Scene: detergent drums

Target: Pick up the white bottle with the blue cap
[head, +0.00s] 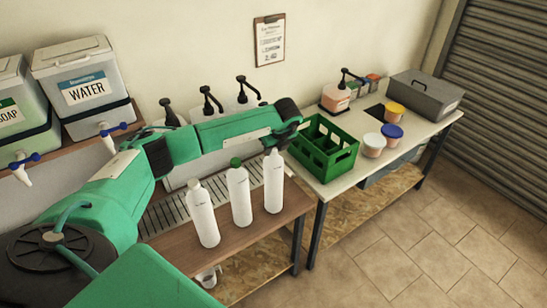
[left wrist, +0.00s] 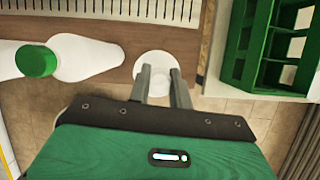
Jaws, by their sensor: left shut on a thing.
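Three white bottles stand in a row on the brown bench. The right bottle (head: 274,185) is upright, with its top at my left gripper (head: 275,145). In the left wrist view, the two fingers of my left gripper (left wrist: 161,85) are shut on this bottle (left wrist: 155,64), seen from above. No blue cap shows; the fingers hide part of the bottle's top. The middle bottle (head: 239,197) has a green cap, which also shows in the left wrist view (left wrist: 37,60). The left bottle (head: 203,218) has a pale top. My right gripper is not in view.
A green crate (head: 335,165) stands on the table just right of the bottles. Pump bottles (head: 207,104) stand behind my left arm. A water container (head: 88,85) is at the left. Tubs (head: 373,145) and a grey toolbox (head: 425,96) are farther right.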

